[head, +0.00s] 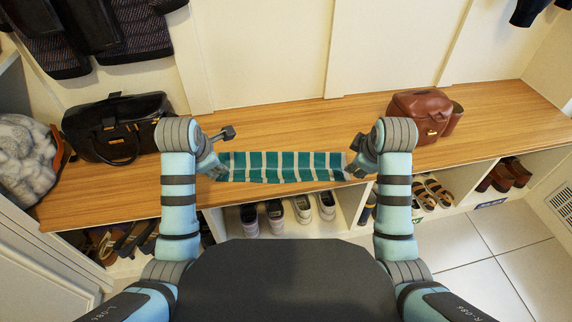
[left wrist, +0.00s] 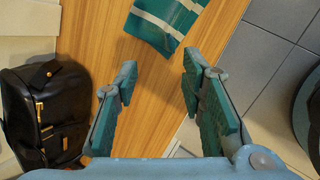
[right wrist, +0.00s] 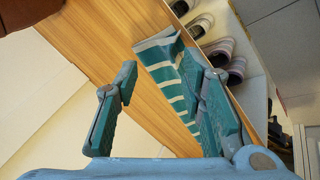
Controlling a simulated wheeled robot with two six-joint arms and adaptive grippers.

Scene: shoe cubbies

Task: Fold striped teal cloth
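The striped teal cloth (head: 280,167) lies as a long flat strip on the wooden bench top, teal with pale cross stripes, along the bench's front part. One end of the cloth shows in the left wrist view (left wrist: 170,22), beyond the fingertips. My left gripper (head: 222,152) is at the cloth's left end; its fingers are apart with nothing between them (left wrist: 158,78). My right gripper (head: 358,160) is at the cloth's right end. In the right wrist view its fingers are apart (right wrist: 160,72), and the cloth (right wrist: 168,65) lies behind and partly hidden by one finger.
The bench top (head: 300,115) is clear behind the cloth. A black bag (head: 117,128) stands at the left and a brown leather bag (head: 420,115) at the right. Several shoes (head: 302,208) sit in cubbies below the front edge. A grey fluffy item (head: 25,150) is at far left.

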